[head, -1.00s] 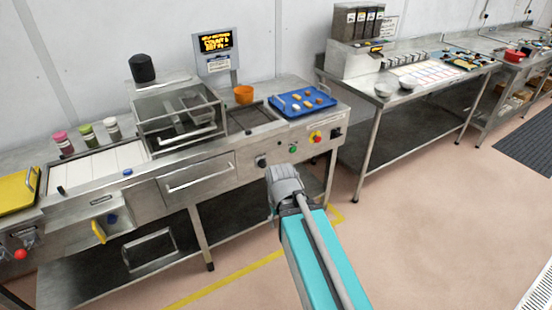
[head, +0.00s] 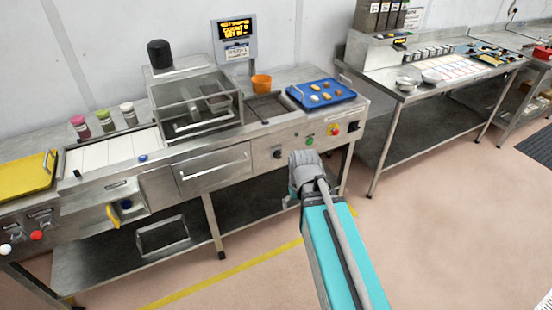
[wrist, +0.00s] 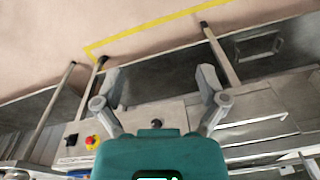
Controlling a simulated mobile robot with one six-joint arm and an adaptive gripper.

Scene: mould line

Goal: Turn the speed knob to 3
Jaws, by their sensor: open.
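A black round knob (head: 277,154) sits on the steel front panel of the machine, left of a green button (head: 310,141). It also shows in the wrist view (wrist: 157,123), low between my fingers, partly above the gripper body. I take it for the speed knob; its scale and pointer are too small to read. My gripper (wrist: 160,80) is open and empty, its two fingers spread wide. In the head view my gripper (head: 305,170) is in front of the panel, just right of and below the knob; its fingertips cannot be made out.
A red stop button (head: 334,130) on yellow and a black switch (head: 354,126) are farther right. A blue tray (head: 322,97) with small pieces and an orange cup (head: 261,83) stand on top. A lit display (head: 235,32) is behind. Open floor lies at right.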

